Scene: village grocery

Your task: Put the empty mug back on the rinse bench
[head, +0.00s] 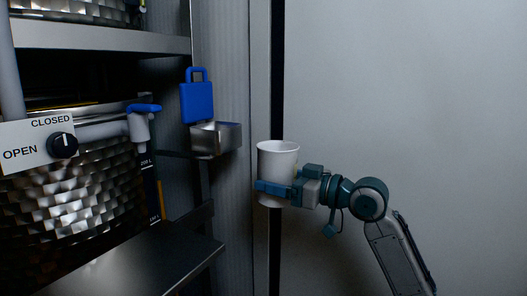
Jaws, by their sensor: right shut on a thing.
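A white mug (277,159), shaped like a tapered cup, is held upright in front of the dark gap beside the pale wall. My right gripper (275,189) is shut on it, with a blue finger across its lower front. The inside of the mug is mostly hidden from this angle. A dark metal bench top (150,262) is at the lower left, apart from the mug; I cannot tell whether it is the rinse bench. My left gripper is not in view.
A small metal box (216,138) with a blue tag (197,102) above it is left of the mug. A blue-handled tap (140,122) and an OPEN/CLOSED dial panel (38,144) are further left. A shelf (100,38) crosses the upper left. The right side shows a bare wall.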

